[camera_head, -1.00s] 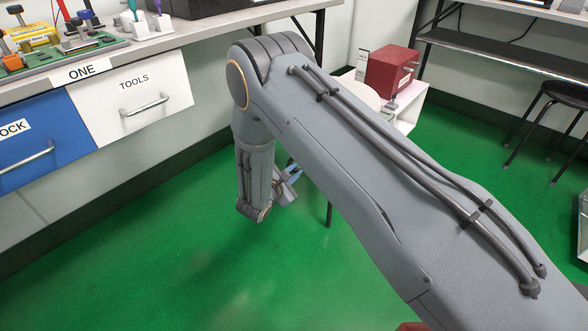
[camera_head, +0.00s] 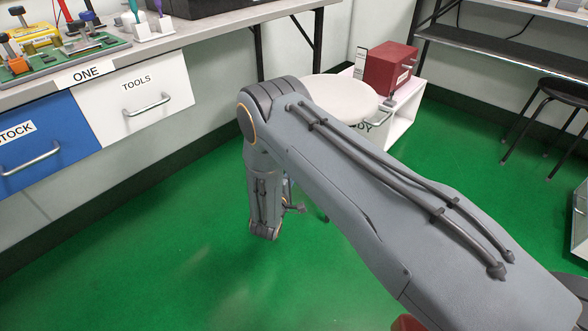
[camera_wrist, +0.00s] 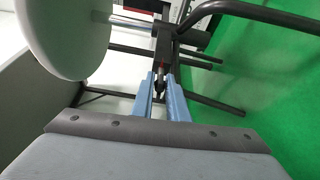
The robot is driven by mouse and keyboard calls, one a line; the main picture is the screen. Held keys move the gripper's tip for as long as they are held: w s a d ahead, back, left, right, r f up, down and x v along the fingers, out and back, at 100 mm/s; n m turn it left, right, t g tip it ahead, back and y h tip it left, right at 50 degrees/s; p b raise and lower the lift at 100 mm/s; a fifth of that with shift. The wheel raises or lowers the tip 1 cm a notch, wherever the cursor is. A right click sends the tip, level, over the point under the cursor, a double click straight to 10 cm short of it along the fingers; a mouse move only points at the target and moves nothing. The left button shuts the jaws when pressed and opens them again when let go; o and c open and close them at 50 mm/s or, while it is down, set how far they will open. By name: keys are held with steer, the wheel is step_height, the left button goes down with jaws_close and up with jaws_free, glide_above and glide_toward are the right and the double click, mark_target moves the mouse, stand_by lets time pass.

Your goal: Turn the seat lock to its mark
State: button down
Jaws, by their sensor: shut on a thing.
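A stool with a round pale seat (camera_head: 340,97) stands beyond my arm in the head view. In the wrist view the seat (camera_wrist: 66,30) fills the upper left, with a metal post (camera_wrist: 132,29) and a dark frame beside it. My gripper (camera_wrist: 161,92) has its two blue fingers at a small dark part with a grey shaft, which looks like the seat lock (camera_wrist: 161,72). The fingers are shut on it. Its mark cannot be made out. In the head view my arm hides most of the gripper and the lock.
A bench with a drawer marked TOOLS (camera_head: 130,95) and a blue drawer (camera_head: 45,140) is at the left. A red box (camera_head: 385,72) sits on a white stand behind the seat. A black stool (camera_head: 560,95) is at the right. Green floor (camera_head: 160,250) is open at lower left.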

steer(key=shift+m, duration=0.4)
steer(key=c, duration=1.9)
jaws_free()
steer(key=p+v, duration=0.2)
steer(key=v, duration=0.5)
steer(key=shift+s+a, duration=0.2)
steer(key=shift+s, duration=0.15)
steer(key=shift+f, duration=0.1)
